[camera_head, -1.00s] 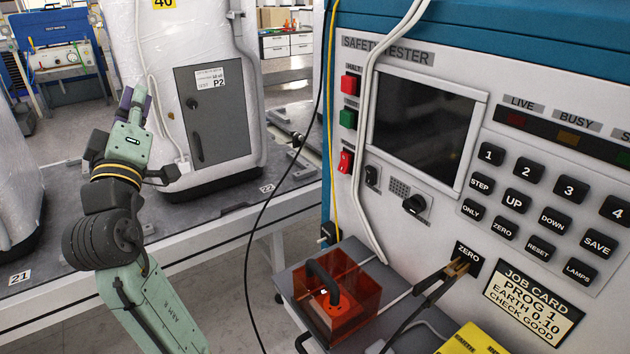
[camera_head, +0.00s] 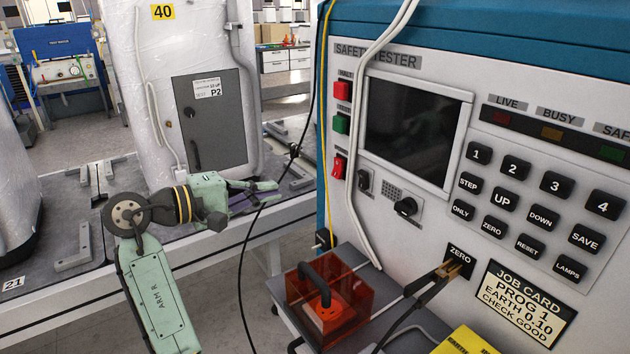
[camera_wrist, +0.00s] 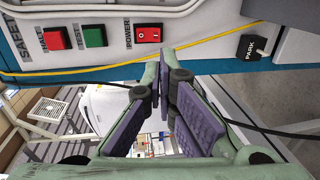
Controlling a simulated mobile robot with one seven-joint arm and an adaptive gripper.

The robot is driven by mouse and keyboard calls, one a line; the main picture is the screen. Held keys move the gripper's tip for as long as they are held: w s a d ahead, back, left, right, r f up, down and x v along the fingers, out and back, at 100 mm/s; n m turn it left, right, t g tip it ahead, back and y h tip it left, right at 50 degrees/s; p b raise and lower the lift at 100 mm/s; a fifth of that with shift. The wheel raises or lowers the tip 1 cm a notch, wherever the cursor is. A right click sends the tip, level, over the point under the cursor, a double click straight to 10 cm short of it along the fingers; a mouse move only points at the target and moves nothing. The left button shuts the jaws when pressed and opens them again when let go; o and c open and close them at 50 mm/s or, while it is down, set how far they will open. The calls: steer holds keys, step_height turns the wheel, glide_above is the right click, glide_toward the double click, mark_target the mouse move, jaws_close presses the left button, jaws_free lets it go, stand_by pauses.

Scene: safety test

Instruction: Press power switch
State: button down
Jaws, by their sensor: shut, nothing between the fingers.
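The power switch is a small red rocker (camera_head: 338,167) at the lower end of the button column on the tester's left side. In the wrist view it is the red rocker (camera_wrist: 147,35) labelled POWER, close to the fingertips. My gripper (camera_head: 268,187) is shut and empty, left of the tester, with its fingers pointing right toward the panel. In the wrist view the gripper's purple-padded fingers (camera_wrist: 166,75) are close together below the switch. They appear apart from it. The tester's screen (camera_head: 415,133) is dark.
A red button (camera_head: 342,91) and a green button (camera_head: 341,124) sit above the switch. A black cable (camera_head: 247,250) and a yellow cable (camera_head: 324,120) run near my gripper. An orange clear box (camera_head: 345,318) stands below. A wrapped unit (camera_head: 160,90) stands behind the arm.

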mark_target(337, 177)
steer(key=p+x, duration=0.3)
steer(key=x, duration=1.1)
steer(key=shift+f, duration=0.1)
steer(key=shift+w+d+f+h+b, duration=0.15)
steer(key=shift+d+f+h+b, duration=0.15)
steer(key=shift+f+b, duration=0.2)
steer(key=shift+w+r+t, duration=0.1)
steer(key=shift+r+t, duration=0.15)
steer(key=shift+t, duration=0.05)
steer(key=shift+r, duration=0.1)
